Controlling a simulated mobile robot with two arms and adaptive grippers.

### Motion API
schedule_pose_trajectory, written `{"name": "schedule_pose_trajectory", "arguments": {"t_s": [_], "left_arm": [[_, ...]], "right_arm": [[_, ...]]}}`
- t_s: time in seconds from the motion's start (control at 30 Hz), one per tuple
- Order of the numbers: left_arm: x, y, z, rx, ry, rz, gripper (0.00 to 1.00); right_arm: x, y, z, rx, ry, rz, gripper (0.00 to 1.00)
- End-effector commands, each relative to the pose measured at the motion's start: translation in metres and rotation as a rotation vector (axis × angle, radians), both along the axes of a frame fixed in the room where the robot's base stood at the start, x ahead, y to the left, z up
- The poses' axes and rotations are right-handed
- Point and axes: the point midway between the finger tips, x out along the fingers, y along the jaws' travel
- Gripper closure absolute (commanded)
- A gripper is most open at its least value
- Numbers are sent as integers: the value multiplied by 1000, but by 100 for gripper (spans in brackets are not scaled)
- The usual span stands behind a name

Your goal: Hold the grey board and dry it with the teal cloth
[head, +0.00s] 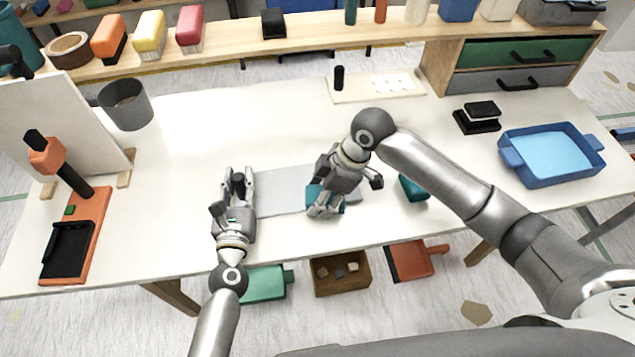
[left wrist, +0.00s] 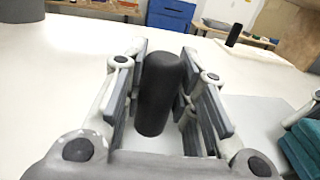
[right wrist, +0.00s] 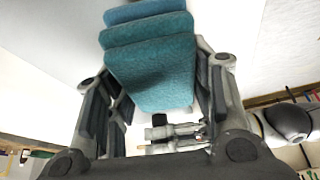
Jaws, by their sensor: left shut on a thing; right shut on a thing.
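The pale grey board (head: 282,190) lies flat on the white table between my two grippers. My left gripper (head: 236,185) is at the board's left end, shut on an upright black handle (left wrist: 160,92) that shows between its fingers in the left wrist view. My right gripper (head: 325,205) is over the board's right part, shut on the folded teal cloth (right wrist: 150,65). The cloth also shows below the gripper in the head view (head: 316,194), on or just above the board; I cannot tell which. My right gripper hides part of the board.
A teal object (head: 413,188) lies right of my right gripper. A blue tray (head: 597,165), a black stamp-like block (head: 477,117) and a drawer unit (head: 445,65) are at the right. A grey pot (head: 126,104) and orange stand (head: 92,235) are at the left.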

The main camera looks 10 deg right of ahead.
Motion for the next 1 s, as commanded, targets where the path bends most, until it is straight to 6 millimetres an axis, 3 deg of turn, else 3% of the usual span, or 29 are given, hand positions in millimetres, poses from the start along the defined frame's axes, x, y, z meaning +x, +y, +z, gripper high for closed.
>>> {"name": "schedule_pose_trajectory", "arguments": {"t_s": [0.03,0.3,0.67,0.7,0.9,1.0], "left_arm": [[-1,0,-4,3,7,-1,100],[-1,0,-4,3,7,-1,100],[-1,0,-4,2,7,-2,100],[-1,0,-4,2,7,-2,100],[-1,0,-4,2,8,-2,100],[-1,0,-4,2,8,-2,100]], "right_arm": [[5,1,23,5,-19,2,79],[4,0,63,5,-14,1,79],[4,0,75,4,-11,-1,79],[4,0,75,4,-11,-1,52],[4,0,75,5,-13,-1,75],[4,1,75,5,-13,-1,75]]}}
